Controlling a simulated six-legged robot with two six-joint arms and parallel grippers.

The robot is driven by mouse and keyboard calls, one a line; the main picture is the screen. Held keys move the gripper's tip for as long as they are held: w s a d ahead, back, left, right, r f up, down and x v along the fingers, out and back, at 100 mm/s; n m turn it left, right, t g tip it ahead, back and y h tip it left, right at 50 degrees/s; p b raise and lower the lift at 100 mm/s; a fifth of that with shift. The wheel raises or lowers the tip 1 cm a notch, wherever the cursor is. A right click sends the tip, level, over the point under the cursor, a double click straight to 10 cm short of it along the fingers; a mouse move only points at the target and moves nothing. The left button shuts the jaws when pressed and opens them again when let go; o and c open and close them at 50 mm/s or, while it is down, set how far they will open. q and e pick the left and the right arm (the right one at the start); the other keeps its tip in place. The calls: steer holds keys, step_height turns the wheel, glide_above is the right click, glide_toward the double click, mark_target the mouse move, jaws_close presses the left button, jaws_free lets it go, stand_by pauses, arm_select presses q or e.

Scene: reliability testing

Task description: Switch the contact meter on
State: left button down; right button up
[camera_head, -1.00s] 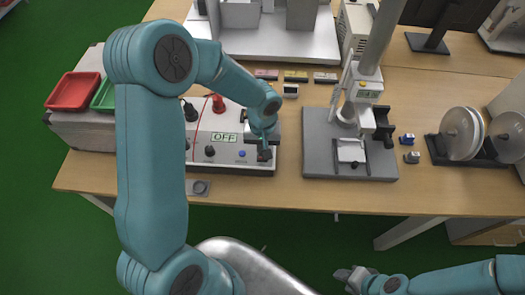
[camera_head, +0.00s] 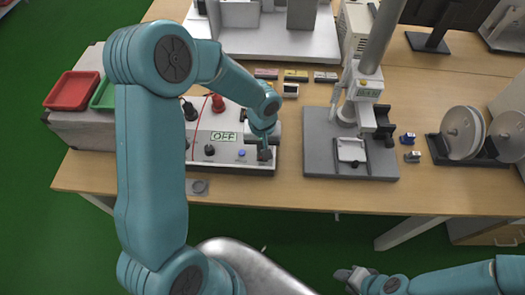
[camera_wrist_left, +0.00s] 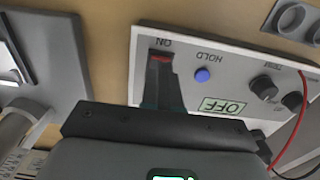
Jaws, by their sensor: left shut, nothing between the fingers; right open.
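The contact meter (camera_head: 232,168) is a white-topped box near the table's front edge, partly hidden behind my left arm. Its panel reads "OFF" in green (camera_head: 224,137), also in the left wrist view (camera_wrist_left: 222,106). A switch with a red strip (camera_wrist_left: 160,58) sits beside the "ON" mark at one end of the panel. My left gripper (camera_head: 264,148) is shut and empty, pointing down at the switch; whether it touches cannot be told. In the left wrist view its dark fingers (camera_wrist_left: 162,85) overlap the switch. My right gripper (camera_head: 354,276) is open and empty, low in front of the table.
A blue HOLD button (camera_wrist_left: 202,76) and black knobs (camera_wrist_left: 263,88) share the panel. A grey test stand (camera_head: 320,160) stands right of the meter. Red (camera_head: 72,92) and green trays are at the left. Discs in a rack (camera_head: 462,133) are far right. The front-right tabletop is clear.

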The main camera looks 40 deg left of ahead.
arm_select(q)
steer(key=shift+f+b, duration=0.8)
steer(key=shift+b, duration=0.05)
stand_by(0.3)
steer(key=shift+r, duration=0.1)
steer(key=shift+r+p, duration=0.4)
step_height(320, 180, up, 2)
steer(key=shift+r+p, duration=0.25)
steer(key=shift+p, duration=0.4)
step_height(320, 180, up, 2)
steer(key=shift+r+p, duration=0.1)
steer(key=shift+p, duration=0.55)
steer(key=shift+r+p, duration=0.4)
steer(key=shift+r, duration=0.35)
steer(key=shift+f, duration=0.1)
steer(key=shift+s, duration=0.1)
